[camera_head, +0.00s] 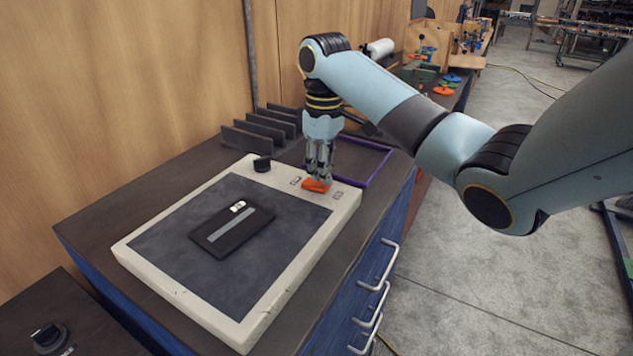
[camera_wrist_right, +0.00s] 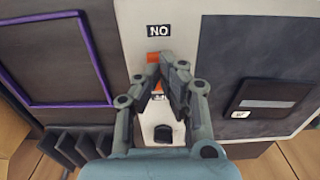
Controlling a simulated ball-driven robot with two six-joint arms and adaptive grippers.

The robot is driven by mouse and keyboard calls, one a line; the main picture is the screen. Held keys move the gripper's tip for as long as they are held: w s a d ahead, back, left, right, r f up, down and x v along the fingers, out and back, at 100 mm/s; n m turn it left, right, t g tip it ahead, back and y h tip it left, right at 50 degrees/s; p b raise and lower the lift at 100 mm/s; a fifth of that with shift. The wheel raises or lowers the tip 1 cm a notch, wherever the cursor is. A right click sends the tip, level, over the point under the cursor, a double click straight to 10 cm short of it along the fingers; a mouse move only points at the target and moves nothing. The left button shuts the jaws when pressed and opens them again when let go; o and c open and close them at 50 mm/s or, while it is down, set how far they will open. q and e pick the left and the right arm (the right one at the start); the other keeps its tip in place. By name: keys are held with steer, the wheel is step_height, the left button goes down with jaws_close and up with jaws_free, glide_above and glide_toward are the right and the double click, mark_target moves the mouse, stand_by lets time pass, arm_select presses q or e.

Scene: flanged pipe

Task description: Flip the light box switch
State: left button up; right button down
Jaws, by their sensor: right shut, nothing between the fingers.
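The light box (camera_head: 141,248) is a cream slab with a dark, unlit-looking panel, lying on the cabinet top. Its orange switch (camera_head: 316,185) sits on the far right part of the rim, between two small labels. My right gripper (camera_head: 318,179) is shut and empty, pointing down with its fingertips at the switch; I cannot tell whether they touch it. My left gripper is not in view.
A black knob (camera_head: 262,164) stands on the box rim left of the switch. A dark flat case (camera_head: 231,232) lies on the panel. A purple frame (camera_head: 377,172) lies behind the box, and a dark slotted rack (camera_head: 259,135) stands by the wooden wall.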

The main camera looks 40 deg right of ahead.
steer(key=shift+s+f, duration=0.1)
steer(key=shift+f, duration=0.6)
stand_by(0.3)
step_height(320, 180, up, 3)
steer(key=p, duration=0.3)
step_height(320, 180, up, 2)
steer(key=shift+p, duration=0.55)
steer(key=shift+r, duration=1)
